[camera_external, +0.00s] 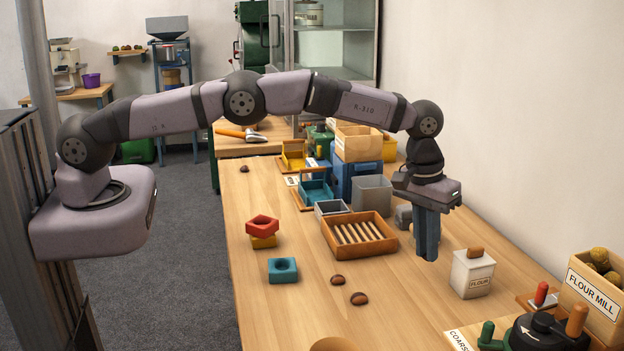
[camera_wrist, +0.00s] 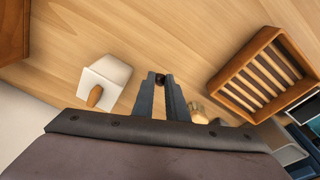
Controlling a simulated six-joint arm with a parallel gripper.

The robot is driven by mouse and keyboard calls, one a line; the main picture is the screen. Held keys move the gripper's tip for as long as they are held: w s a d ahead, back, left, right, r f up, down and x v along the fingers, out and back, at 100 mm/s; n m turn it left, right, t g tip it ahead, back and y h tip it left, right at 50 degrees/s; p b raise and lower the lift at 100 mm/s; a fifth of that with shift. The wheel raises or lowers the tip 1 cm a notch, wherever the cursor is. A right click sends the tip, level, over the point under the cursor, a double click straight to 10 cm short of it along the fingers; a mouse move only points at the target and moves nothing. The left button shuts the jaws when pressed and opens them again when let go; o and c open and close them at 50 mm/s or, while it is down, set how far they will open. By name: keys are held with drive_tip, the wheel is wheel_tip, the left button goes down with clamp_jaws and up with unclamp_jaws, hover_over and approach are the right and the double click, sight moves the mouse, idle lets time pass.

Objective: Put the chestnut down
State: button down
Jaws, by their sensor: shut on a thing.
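My gripper (camera_external: 427,252) points straight down over the right part of the table, between the slatted wooden tray and the white flour box. In the wrist view its fingertips (camera_wrist: 160,80) are shut on a small dark chestnut (camera_wrist: 160,78), held between the tips. The fingers hide this chestnut in the external view. The fingertips seem to be above the wooden table (camera_external: 300,310), but their exact height is hard to tell. Two brown chestnuts, one nearer (camera_external: 359,299) and one just behind it (camera_external: 338,280), lie on the table left of my gripper. Another chestnut (camera_external: 245,169) lies at the far left.
The slatted tray (camera_external: 389,247) looks empty; it also shows in the wrist view (camera_wrist: 222,98). The flour box (camera_external: 473,284) stands close on the right. A teal block (camera_external: 282,270) and stacked red (camera_external: 262,224) and yellow blocks are at left. The table's front middle is mostly clear.

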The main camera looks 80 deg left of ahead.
sight(425, 257)
drive_tip(key=shift+f+p, duration=0.5)
drive_tip(key=shift+f, duration=1.1)
drive_tip(key=shift+f, duration=0.2)
drive_tip(key=c, duration=1.8)
unclamp_jaws()
drive_tip(key=shift+r, duration=0.1)
drive_tip(key=shift+o, duration=0.2)
drive_tip(key=shift+r, duration=0.2)
wheel_tip(425, 257, up, 12)
drive_tip(key=s+b, duration=0.1)
drive_tip(key=b, duration=0.1)
drive_tip(key=shift+s+f+b, duration=0.15)
drive_tip(key=shift+s+b, duration=0.2)
drive_tip(key=shift+b, duration=0.05)
drive_tip(key=shift+a, duration=0.1)
